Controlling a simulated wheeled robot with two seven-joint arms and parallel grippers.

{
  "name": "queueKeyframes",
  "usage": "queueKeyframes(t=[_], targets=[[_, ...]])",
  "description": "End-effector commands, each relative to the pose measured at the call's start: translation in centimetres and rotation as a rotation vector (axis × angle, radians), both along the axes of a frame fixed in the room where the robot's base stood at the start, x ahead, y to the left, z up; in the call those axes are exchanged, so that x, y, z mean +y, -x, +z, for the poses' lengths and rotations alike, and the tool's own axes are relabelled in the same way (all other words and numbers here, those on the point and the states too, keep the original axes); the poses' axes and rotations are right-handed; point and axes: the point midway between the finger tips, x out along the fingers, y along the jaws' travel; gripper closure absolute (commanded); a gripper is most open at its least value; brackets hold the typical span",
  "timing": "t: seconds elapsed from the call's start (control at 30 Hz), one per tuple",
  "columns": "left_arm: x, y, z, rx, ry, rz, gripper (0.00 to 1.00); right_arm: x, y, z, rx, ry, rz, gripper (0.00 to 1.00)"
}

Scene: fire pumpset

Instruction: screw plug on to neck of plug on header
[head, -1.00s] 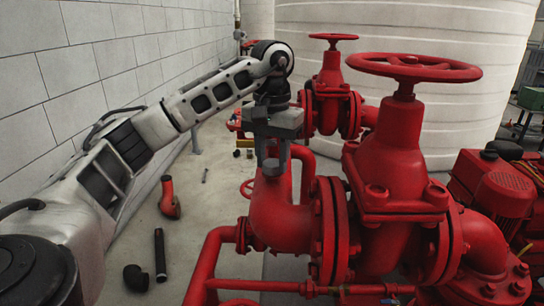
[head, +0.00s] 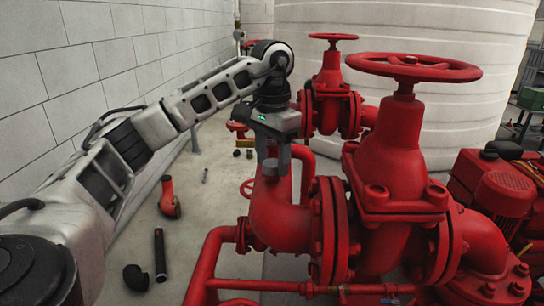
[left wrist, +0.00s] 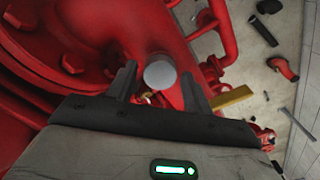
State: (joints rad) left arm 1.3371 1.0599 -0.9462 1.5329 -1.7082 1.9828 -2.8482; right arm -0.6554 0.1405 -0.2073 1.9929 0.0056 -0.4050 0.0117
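My left gripper (head: 272,172) points down at the top of the red header pipe (head: 280,215), left of the big valve. In the left wrist view, a round grey plug end (left wrist: 160,73) shows between the two dark fingers of the left gripper (left wrist: 160,85). A narrow gap shows on each side of the plug, so the fingers look open around it, not pressed on it. The plug's lower part and the neck are hidden, so I cannot tell how it sits on the neck. My right gripper is not in view.
Red valves with handwheels (head: 413,68) stand right of and behind the left gripper. A red motor (head: 495,195) is at the right. A white tank stands behind.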

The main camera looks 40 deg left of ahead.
Motion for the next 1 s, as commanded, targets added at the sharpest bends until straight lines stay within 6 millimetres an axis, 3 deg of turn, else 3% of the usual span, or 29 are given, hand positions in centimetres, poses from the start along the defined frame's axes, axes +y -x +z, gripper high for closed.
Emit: queueKeyframes(t=[0.7,0.87,1.0], targets=[[-0.01,0.01,-0.02,0.001,-0.001,0.762,0.49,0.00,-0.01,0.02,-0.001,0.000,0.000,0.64],[-0.01,0.01,-0.02,0.001,0.000,0.872,0.49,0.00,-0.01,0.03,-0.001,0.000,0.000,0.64],[-0.02,0.01,-0.03,0.001,0.000,1.069,0.49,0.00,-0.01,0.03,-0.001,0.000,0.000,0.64]])
